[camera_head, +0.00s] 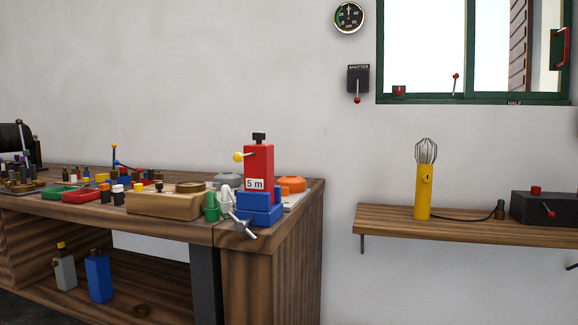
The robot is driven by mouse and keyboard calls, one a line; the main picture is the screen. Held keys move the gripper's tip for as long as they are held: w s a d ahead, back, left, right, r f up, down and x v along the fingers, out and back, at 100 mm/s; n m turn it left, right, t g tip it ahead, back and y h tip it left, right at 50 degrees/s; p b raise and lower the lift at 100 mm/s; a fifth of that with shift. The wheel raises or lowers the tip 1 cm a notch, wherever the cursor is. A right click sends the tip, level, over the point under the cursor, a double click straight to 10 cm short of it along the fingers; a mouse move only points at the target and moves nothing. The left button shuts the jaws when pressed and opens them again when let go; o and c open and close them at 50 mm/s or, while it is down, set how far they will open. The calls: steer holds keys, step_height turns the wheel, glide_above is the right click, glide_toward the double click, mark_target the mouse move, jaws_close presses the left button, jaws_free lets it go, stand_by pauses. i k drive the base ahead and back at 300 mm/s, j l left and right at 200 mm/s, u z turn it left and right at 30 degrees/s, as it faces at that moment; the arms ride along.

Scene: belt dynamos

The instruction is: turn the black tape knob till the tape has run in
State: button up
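A red upright box marked "5 m" (258,170) stands at the right end of the wooden workbench, on a blue block (260,208). A small black knob (259,138) sits on top of the box. A yellow-tipped pin (239,157) sticks out on its left side. No run-out tape can be made out. A grey metal handle (243,226) shows at the front of the blue block. My gripper is not in view.
The workbench (284,235) carries green and white bottles, a wooden box (163,203), red and green trays and many small parts close to the red box. A wall shelf (465,230) at right holds a yellow caged lamp (423,190) and a black box (546,208).

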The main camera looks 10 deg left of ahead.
mark_target(259, 136)
steer(key=i+j+u, duration=0.1)
steer(key=i+j, duration=0.15)
steer(key=j, duration=0.2)
steer(key=i+j+u, duration=0.15)
steer(key=j, duration=0.3)
steer(key=i+j+u, duration=0.1)
steer(key=i+j, duration=0.25)
steer(key=j, duration=0.1)
